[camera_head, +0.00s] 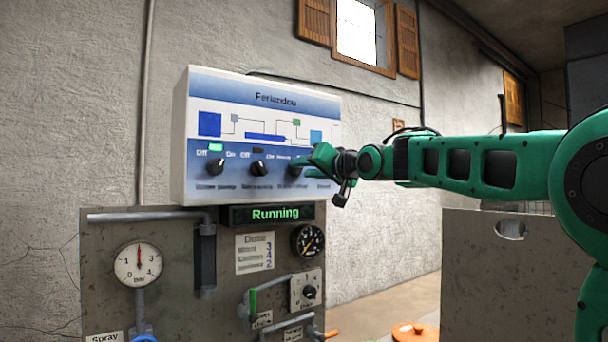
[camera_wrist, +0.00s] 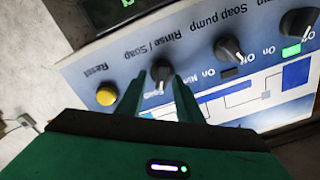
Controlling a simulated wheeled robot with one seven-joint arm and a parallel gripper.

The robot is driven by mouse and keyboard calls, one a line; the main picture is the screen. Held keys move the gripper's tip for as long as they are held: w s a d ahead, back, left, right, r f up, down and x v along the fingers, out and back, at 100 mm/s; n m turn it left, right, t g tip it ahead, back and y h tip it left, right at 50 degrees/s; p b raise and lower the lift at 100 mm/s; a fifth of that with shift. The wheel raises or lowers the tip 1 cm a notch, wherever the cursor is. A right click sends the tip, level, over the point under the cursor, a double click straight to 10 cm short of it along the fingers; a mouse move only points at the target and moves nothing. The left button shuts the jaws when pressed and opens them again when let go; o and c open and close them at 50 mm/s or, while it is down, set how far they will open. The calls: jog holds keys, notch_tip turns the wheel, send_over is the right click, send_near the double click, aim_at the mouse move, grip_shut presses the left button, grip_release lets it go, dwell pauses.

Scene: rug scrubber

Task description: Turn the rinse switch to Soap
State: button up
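The rinse switch is a dark rotary knob (camera_wrist: 161,71) under the upside-down label "Rinse / Soap" in the wrist view. Its pointer ridge looks roughly upright in that picture; its exact setting is hard to read. In the head view the knob (camera_head: 293,170) is at the right of the control box (camera_head: 180,150), partly covered by my gripper (camera_head: 314,163). In the wrist view my gripper (camera_wrist: 158,80) is open, its two green fingers apart with the knob between or just beyond their tips. I cannot tell whether either finger touches it.
The soap pump knob (camera_wrist: 228,48) and water pump knob (camera_wrist: 299,23) are to one side, and a yellow reset button (camera_wrist: 106,95) to the other. Below the box are a "Running" display (camera_head: 274,214), gauges (camera_head: 138,264) and pipes.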

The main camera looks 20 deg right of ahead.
jog(key=v, duration=1)
jog(key=shift+s, duration=0.35)
jog(key=shift+d, duration=0.1)
jog(key=v, duration=0.9)
dwell(0.3)
